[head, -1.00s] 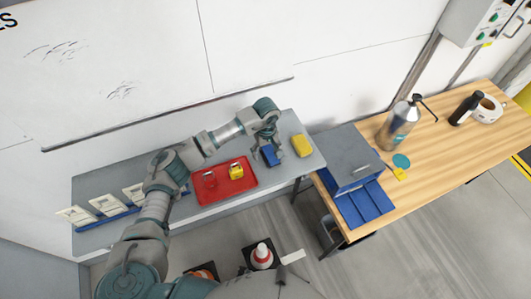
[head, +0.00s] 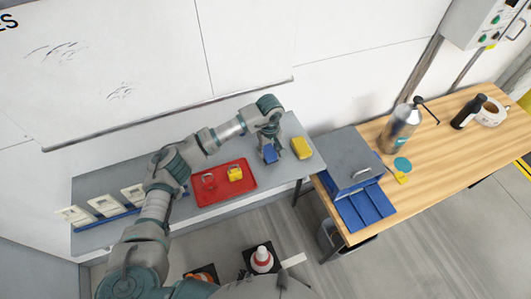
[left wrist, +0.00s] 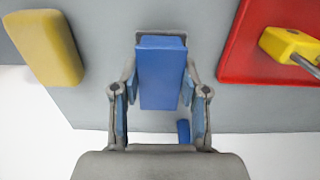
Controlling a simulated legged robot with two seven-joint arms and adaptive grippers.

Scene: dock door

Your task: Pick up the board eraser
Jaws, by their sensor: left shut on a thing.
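The board eraser is a blue block (head: 270,154) with a grey edge, at the right part of the grey shelf in the head view. My left gripper (head: 270,146) is over it, shut on it. In the left wrist view the eraser (left wrist: 161,72) lies between the two fingers (left wrist: 160,95), one on each long side. I cannot tell whether it is clear of the shelf. My right gripper is not in view.
A yellow block (head: 301,147) lies just right of the eraser on the grey shelf (head: 222,129). A red tray (head: 220,195) with a yellow item (head: 235,173) is to the left. A wooden bench (head: 440,140) with a grey-and-blue box (head: 352,160) stands at right.

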